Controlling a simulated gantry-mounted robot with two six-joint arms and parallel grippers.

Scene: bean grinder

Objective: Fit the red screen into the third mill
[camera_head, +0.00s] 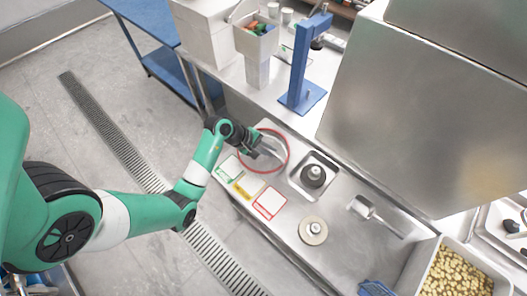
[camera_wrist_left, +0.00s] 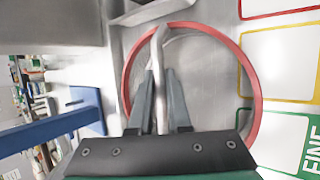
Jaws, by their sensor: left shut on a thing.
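The red screen (camera_head: 287,143) is a round piece with a red rim and a pale bar across it. My left gripper (camera_head: 259,150) is shut on it above the left part of the steel counter. In the left wrist view, the red rim (camera_wrist_left: 245,70) surrounds my left gripper's fingers (camera_wrist_left: 160,85), which pinch the pale bar between them. I cannot tell whether the screen touches the counter. I cannot tell which thing is the third mill. My right gripper is not in view.
A square recess with a dark knob (camera_head: 313,176), a round disc (camera_head: 313,231) and a scoop (camera_head: 375,214) are on the counter. Green, yellow and red cards (camera_head: 269,204) lie at its front edge. A blue stand (camera_head: 299,80) and a large steel housing (camera_head: 410,110) stand behind.

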